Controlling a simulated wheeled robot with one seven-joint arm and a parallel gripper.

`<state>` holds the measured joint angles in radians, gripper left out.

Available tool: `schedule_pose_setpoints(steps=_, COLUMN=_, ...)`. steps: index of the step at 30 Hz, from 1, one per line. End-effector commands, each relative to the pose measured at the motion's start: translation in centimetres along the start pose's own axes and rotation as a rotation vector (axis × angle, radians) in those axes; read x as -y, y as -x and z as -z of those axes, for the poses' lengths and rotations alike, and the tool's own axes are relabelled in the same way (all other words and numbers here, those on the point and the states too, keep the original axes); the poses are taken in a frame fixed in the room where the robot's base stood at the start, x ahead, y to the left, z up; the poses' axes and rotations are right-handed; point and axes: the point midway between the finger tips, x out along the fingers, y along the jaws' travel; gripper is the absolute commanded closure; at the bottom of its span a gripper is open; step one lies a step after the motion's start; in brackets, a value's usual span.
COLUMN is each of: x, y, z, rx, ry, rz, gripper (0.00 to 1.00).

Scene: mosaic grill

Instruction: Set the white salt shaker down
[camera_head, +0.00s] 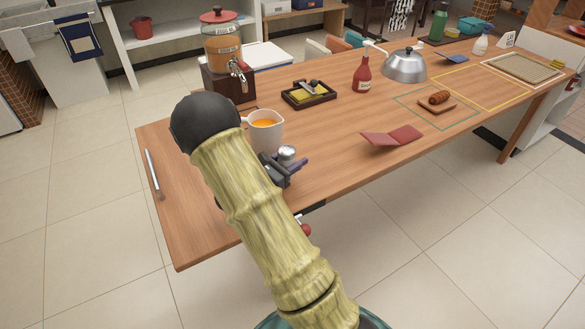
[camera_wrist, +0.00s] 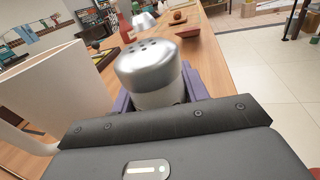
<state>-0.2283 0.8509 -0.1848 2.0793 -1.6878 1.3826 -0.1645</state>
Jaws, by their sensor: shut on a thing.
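The white salt shaker (camera_wrist: 158,92) has a rounded silver top with holes and stands between my gripper's fingers in the wrist view. Its silver top (camera_head: 287,153) also shows in the head view, near the front edge of the wooden table (camera_head: 330,163). My gripper (camera_head: 289,170) has purple-grey fingers and is shut on the shaker. The fingers hide the shaker's lower part. I cannot tell whether its base touches the table.
A white pitcher with orange contents (camera_head: 265,133) stands close behind the shaker. Bare wood lies between the shaker and the booklet.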

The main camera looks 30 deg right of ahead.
Motion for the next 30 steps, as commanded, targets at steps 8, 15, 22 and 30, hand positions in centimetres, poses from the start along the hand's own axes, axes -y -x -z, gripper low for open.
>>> schedule_pose_setpoints(steps=8, x=0.1, y=-0.1, z=2.4, rx=0.000, ry=0.004, rz=0.001, gripper=0.81)
schedule_pose_setpoints(steps=15, x=0.1, y=-0.1, z=3.7, rx=0.000, ry=0.000, rz=0.000, gripper=0.81)
schedule_pose_setpoints(steps=22, x=0.2, y=-0.1, z=4.0, rx=0.000, ry=0.000, rz=0.000, gripper=0.81)
schedule_pose_setpoints(steps=30, x=0.2, y=-0.1, z=4.0, rx=-0.001, ry=0.000, rz=0.000, gripper=0.33)
